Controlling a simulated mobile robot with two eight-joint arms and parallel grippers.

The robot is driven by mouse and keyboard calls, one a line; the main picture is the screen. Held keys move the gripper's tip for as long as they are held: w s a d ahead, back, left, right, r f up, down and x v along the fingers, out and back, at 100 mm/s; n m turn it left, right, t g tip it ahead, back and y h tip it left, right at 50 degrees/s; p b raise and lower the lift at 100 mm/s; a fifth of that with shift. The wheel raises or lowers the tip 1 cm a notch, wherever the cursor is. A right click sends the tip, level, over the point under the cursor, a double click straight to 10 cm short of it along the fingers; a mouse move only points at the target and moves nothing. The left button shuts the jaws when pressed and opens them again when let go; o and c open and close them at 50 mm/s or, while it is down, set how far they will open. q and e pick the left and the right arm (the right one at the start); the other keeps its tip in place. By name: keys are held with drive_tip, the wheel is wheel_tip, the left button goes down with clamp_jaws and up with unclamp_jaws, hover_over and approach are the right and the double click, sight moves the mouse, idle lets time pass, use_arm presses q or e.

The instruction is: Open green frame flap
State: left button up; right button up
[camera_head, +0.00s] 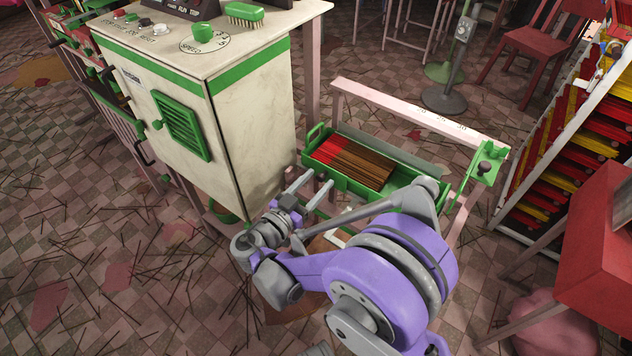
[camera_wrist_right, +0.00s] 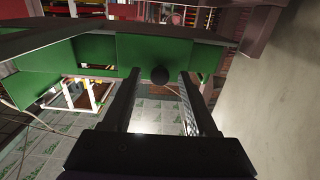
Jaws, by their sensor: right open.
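A green metal frame holding reddish-brown sticks (camera_head: 352,160) stands at the centre of the head view, with a green handle (camera_head: 315,132) at its left end. In the right wrist view a flat green panel (camera_wrist_right: 215,58) with a round black knob (camera_wrist_right: 160,75) faces me; it looks like the flap, and it appears closed. My right gripper (camera_head: 318,180) is open, its two grey fingers pointing at the frame's near left side. In the right wrist view its fingers (camera_wrist_right: 159,73) lie on either side of the knob; I cannot tell whether they touch it. My left gripper is out of view.
A cream control cabinet (camera_head: 250,120) with green trim stands close left of my right gripper. A pink beam (camera_head: 415,115) runs behind the frame, and a green bracket (camera_head: 487,160) with a dark knob is at its right. A rack of coloured bundles (camera_head: 570,150) stands farther right.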

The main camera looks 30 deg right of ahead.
drive_tip(key=shift+w+d, duration=0.1)
drive_tip(key=shift+d, duration=0.15)
clamp_jaws()
idle(0.3)
